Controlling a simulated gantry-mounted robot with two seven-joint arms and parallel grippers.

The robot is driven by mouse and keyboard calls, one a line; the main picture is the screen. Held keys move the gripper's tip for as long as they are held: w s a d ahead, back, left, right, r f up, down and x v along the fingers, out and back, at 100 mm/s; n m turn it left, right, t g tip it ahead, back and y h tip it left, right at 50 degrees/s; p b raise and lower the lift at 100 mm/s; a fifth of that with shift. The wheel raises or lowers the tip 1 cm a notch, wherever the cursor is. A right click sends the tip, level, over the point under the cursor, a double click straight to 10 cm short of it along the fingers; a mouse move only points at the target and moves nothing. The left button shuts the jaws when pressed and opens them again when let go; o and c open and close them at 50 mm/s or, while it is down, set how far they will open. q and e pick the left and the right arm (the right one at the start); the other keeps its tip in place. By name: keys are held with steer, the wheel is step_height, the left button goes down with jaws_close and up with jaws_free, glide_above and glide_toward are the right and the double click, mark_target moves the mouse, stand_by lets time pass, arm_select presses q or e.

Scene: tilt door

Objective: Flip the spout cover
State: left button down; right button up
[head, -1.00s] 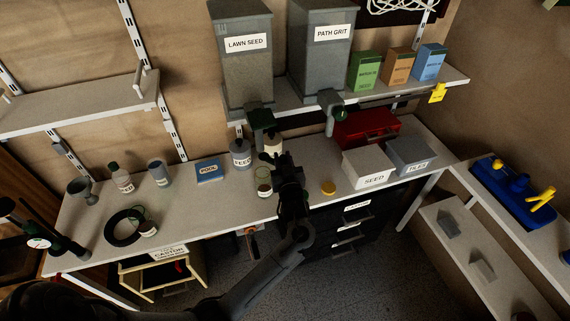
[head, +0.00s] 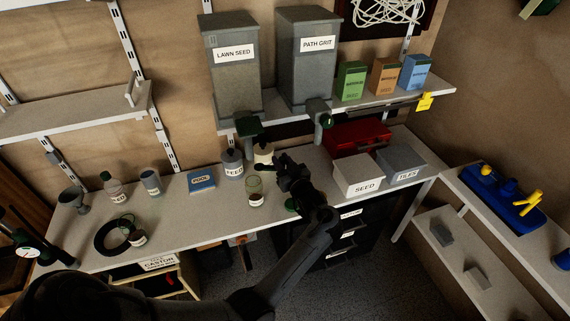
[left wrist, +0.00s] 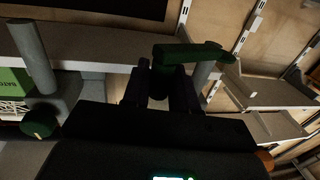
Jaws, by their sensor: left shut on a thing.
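Two grey bins stand on the upper shelf, labelled LAWN SEED (head: 234,80) and PATH GRIT (head: 306,65). Each has a spout with a dark green cover: the lawn seed cover (head: 249,126) and the path grit cover (head: 324,121). My left gripper (head: 281,165) appears below and right of the lawn seed spout in the head view. In the left wrist view its fingers (left wrist: 168,82) are closed around a dark green piece (left wrist: 188,53). A grey cylinder (left wrist: 206,76) shows behind it. I cannot tell whether the piece is joined to that cylinder. My right gripper is not in view.
The bench below holds a FEED jar (head: 232,163), a cream jar (head: 263,154), a small glass jar (head: 255,193) and a blue box (head: 201,179). The SEED box (head: 358,177), TILES box (head: 401,165) and a red case (head: 357,137) stand right of the gripper.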

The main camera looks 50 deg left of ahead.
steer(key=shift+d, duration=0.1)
arm_select(q)
steer(key=c, duration=1.3)
jaws_free()
steer(key=shift+o, duration=1.3)
steer(key=shift+w+a, duration=0.1)
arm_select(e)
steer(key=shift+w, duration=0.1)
